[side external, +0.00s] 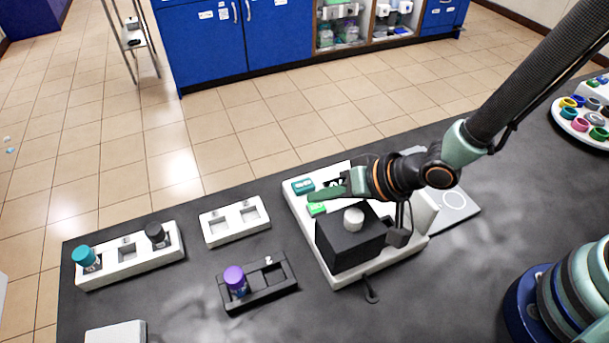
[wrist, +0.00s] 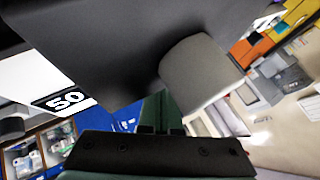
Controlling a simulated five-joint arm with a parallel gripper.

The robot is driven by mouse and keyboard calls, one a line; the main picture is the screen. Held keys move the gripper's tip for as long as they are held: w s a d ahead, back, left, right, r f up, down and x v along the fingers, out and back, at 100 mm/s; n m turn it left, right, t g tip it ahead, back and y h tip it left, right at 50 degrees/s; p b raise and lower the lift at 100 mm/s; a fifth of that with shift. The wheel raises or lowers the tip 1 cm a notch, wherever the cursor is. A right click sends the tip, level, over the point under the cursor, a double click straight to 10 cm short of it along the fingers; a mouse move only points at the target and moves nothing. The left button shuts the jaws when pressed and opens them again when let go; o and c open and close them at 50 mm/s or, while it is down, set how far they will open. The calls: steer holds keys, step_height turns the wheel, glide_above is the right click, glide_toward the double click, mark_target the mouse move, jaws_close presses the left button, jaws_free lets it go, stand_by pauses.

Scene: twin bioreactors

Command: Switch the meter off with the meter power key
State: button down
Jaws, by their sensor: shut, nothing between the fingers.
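A white unit (side external: 292,205) stands on the dark bench with a black block (side external: 345,247) on it, topped by a white round knob (side external: 354,219). At its far left corner are a teal block (side external: 303,186) and a bright green key (side external: 317,209). No label shows which is the meter power key. My gripper (side external: 315,196) is shut and empty, its green fingers low over that corner, between the teal block and the green key. I cannot tell whether the fingertips touch either. In the wrist view my green fingers (wrist: 156,110) are partly hidden.
A black holder (side external: 262,297) with a purple-capped bottle (side external: 235,280) is at the front. White racks (side external: 130,262) and (side external: 235,222) stand at left. A plate with a ring mark (side external: 455,203) lies right. A "50" label (wrist: 66,101) shows in the wrist view.

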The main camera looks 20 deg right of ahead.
mark_target(324, 211)
steer(key=shift+f, duration=0.2)
steer(key=shift+f, duration=0.3)
steer(key=shift+f, duration=0.15)
stand_by(0.6)
steer(key=shift+s+d+f, duration=0.15)
steer(key=shift+f, duration=0.3)
steer(key=shift+r, duration=0.85)
steer(key=shift+r, duration=0.1)
steer(key=shift+r, duration=3)
